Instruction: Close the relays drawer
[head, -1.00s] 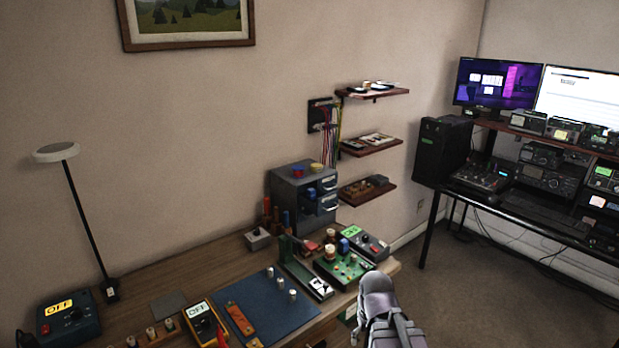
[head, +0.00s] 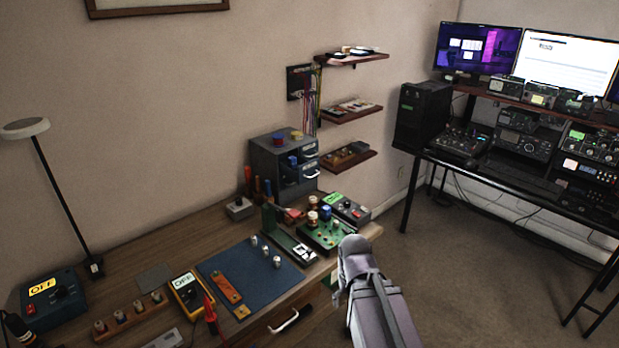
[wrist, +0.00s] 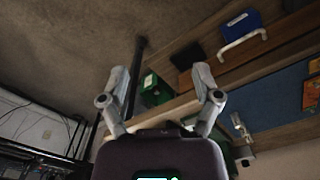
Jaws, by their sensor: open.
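A grey cabinet (head: 262,160) with small drawers stands at the back of the workbench; pale handles show on its right-facing front. A wooden bench drawer with a pale bar handle (head: 285,322) shows at the bench's front edge. The wrist view shows a pale handle (wrist: 243,38) beside a blue panel (wrist: 241,20) on the wooden front, and a green box-like part (wrist: 155,90) beyond my fingers. No relays label is readable, so I cannot tell which drawer is it. My gripper (wrist: 160,78) is open and empty, off the bench's right front edge; my arm (head: 375,300) hides part of that edge.
A green circuit board (head: 328,236), a blue mat (head: 248,272) and a meter (head: 188,293) lie on the bench. Wall shelves (head: 350,157) hang behind. A black radio desk (head: 425,160) stands at right. Open carpet (head: 470,270) lies between.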

